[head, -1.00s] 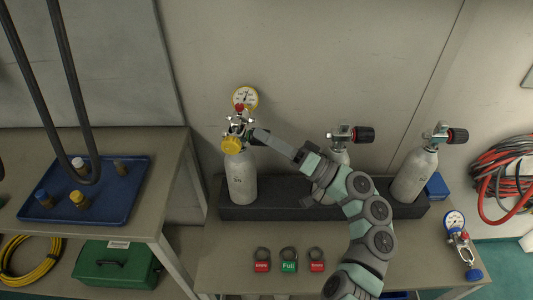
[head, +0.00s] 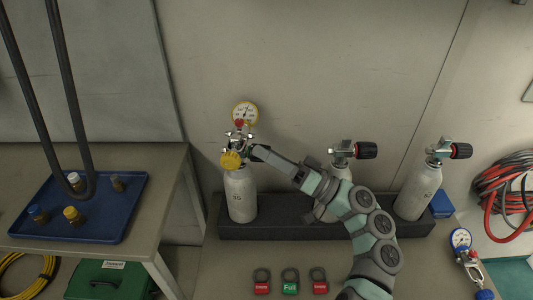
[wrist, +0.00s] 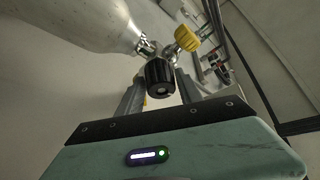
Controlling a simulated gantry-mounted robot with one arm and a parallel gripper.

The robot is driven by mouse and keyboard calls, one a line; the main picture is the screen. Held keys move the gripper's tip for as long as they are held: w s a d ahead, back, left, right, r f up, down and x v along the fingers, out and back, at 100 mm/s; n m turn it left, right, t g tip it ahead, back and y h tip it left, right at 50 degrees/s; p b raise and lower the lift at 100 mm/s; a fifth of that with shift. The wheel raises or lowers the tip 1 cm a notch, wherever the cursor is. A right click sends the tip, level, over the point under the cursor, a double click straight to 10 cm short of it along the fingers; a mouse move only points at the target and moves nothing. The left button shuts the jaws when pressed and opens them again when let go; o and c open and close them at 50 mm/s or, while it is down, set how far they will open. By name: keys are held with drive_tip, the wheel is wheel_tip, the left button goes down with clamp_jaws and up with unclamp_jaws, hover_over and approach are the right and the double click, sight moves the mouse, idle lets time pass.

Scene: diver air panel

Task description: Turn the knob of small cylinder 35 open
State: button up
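A small pale cylinder (head: 242,199), whose number appears to read 35, stands upright at the left end of the dark rack. Its valve carries a yellow fitting (head: 231,160) and a round gauge (head: 245,113). My gripper (head: 258,151) reaches in from the right at the valve. In the wrist view, the black knob (wrist: 160,78) sits between the two fingertips of my gripper (wrist: 160,74), one on each side. I cannot tell whether both fingers press on it. The pale cylinder (wrist: 90,22) and yellow fitting (wrist: 187,37) show beyond. The knob is mostly hidden in the head view.
Two more pale cylinders with black knobs (head: 366,150) (head: 461,151) stand to the right in the rack (head: 270,230). My arm partly hides the middle one. A blue tray (head: 110,220) is on the left table.

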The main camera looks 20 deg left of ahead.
sight(266, 147)
wheel_tip(266, 147, up, 20)
drive_tip(key=p, duration=0.7)
drive_tip(key=shift+p, duration=0.4)
